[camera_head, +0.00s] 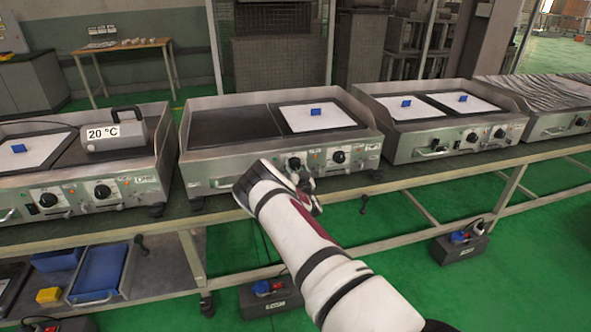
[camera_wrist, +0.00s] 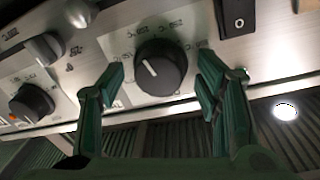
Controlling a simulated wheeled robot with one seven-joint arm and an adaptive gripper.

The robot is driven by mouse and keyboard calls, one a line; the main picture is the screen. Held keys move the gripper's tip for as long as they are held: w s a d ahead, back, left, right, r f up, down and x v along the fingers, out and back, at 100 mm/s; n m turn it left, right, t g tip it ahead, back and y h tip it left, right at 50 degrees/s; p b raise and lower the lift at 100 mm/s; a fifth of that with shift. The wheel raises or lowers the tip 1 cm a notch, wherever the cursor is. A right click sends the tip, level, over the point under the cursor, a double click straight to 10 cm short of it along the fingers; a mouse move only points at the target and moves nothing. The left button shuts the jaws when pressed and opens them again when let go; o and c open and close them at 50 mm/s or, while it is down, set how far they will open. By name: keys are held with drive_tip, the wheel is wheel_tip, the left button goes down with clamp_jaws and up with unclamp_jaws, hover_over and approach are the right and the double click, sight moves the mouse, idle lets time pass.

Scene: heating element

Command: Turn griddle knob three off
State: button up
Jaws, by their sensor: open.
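In the wrist view, a round black knob (camera_wrist: 160,66) with a white pointer line sits on the metal control panel (camera_wrist: 112,42). Its pointer slants up and to the left. My gripper (camera_wrist: 163,72) is open, with its green fingers on either side of the knob's lower part; I cannot tell whether they touch it. In the head view, my gripper (camera_head: 306,186) is partly hidden by my arm at the front of the middle griddle (camera_head: 228,168). A black knob (camera_head: 338,157) shows right of it. No label shows which knob is three.
Other griddles stand left (camera_head: 80,183) and right (camera_head: 455,139).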

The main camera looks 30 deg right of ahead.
drive_tip(key=c, duration=1.2)
drive_tip(key=shift+o, duration=0.2)
